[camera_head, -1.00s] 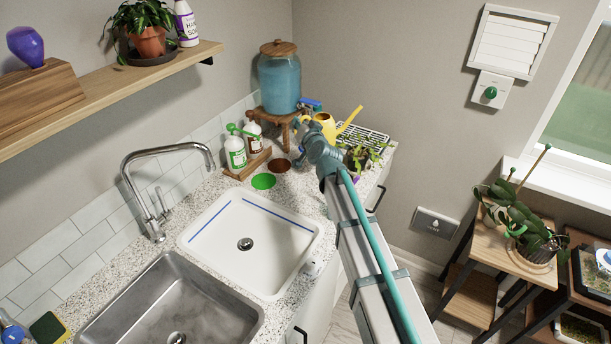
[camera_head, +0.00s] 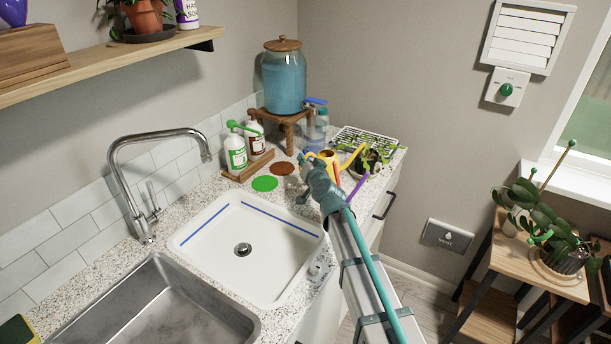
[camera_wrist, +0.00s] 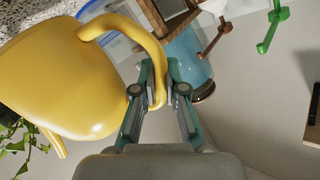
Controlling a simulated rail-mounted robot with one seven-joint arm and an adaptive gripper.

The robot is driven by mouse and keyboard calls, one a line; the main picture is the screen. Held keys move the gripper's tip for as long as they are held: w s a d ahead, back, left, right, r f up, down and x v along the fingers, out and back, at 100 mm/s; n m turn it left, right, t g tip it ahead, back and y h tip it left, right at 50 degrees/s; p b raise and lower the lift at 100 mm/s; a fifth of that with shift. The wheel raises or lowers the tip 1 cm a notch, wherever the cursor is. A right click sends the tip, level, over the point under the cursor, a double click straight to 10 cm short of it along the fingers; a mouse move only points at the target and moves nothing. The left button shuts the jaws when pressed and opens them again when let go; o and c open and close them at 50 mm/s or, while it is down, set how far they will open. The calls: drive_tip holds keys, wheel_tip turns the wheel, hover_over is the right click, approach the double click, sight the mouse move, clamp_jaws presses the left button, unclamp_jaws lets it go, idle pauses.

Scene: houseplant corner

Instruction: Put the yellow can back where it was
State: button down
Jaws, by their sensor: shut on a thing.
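The yellow watering can (camera_wrist: 60,80) fills the left of the wrist view, tilted in the picture, with its curved handle (camera_wrist: 150,50) reaching between my fingers. My gripper (camera_wrist: 160,88) is shut on that handle. In the head view the can (camera_head: 329,158) shows only partly behind my gripper (camera_head: 312,163), at the far end of the counter near the seedling tray. I cannot tell whether the can's base touches the counter.
A blue dispenser (camera_head: 283,82) stands on a wooden stool with a spray bottle (camera_head: 317,122) beside it. Two pump bottles (camera_head: 235,153), green and brown discs (camera_head: 265,183) and the white basin (camera_head: 210,245) are nearby. Seedlings (camera_head: 374,158) stand close on the right.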

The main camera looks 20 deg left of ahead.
drive_tip(key=shift+f+b, duration=1.5)
drive_tip(key=shift+f, duration=0.5)
drive_tip(key=shift+f+b, duration=0.2)
drive_tip(key=shift+b, duration=0.1)
drive_tip(key=c, duration=1.2)
unclamp_jaws()
drive_tip(key=shift+r, duration=0.15)
drive_tip(key=shift+r+p, duration=0.15)
drive_tip(key=shift+p, duration=0.25)
drive_tip(key=b+v, duration=0.2)
drive_tip(key=v, duration=1)
